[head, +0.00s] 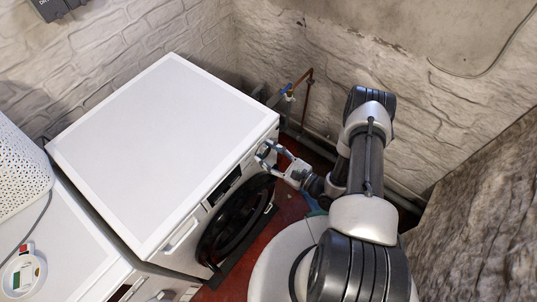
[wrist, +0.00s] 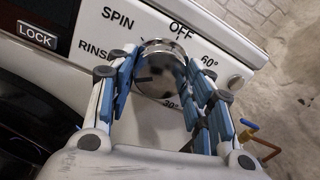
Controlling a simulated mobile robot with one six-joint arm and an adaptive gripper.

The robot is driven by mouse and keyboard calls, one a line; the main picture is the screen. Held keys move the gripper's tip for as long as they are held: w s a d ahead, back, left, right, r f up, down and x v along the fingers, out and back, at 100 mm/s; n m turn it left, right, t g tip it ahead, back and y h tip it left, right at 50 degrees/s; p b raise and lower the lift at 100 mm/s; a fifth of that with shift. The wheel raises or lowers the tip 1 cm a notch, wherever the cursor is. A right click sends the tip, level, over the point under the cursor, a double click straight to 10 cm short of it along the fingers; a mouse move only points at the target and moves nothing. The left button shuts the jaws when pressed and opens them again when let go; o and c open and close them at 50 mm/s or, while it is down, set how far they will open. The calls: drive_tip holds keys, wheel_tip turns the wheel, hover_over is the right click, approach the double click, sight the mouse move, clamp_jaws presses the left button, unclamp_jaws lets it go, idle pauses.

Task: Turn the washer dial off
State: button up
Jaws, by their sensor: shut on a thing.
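The washer (head: 165,150) is a white front-loader with a black round door. Its silver round dial (wrist: 160,50) shows in the wrist view on the white control panel, with the labels SPIN, OFF, RINSE, 60° and 30° around it. OFF is printed just above the dial. A small dark mark shows on the dial's lower left face. My gripper (head: 266,153) is at the right end of the washer's front panel. In the wrist view its blue-padded fingers (wrist: 162,72) are on either side of the dial and shut on it. In the head view my gripper hides the dial.
A LOCK button (wrist: 37,35) and a dark display lie left of the dial. A pipe with a blue valve (head: 287,89) runs along the wall behind. A second white appliance (head: 60,240) stands at left.

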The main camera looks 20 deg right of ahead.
drive_tip(key=n+b, duration=0.1)
drive_tip(key=n, duration=0.5)
drive_tip(key=shift+n, duration=0.3)
drive_tip(key=n, duration=0.5)
drive_tip(key=shift+r, duration=0.1)
drive_tip(key=n, duration=0.6)
drive_tip(key=shift+n, duration=0.3)
drive_tip(key=n, duration=0.5)
drive_tip(key=shift+r+n, duration=0.15)
drive_tip(key=shift+n, duration=0.15)
drive_tip(key=n, duration=1.1)
drive_tip(key=shift+n+p, duration=0.35)
drive_tip(key=shift+n, duration=0.05)
drive_tip(key=n, duration=0.5)
drive_tip(key=shift+s+a+p, duration=0.1)
drive_tip(key=shift+p, duration=0.25)
drive_tip(key=n+p, duration=0.1)
drive_tip(key=n, duration=0.5)
drive_tip(key=shift+n, duration=0.3)
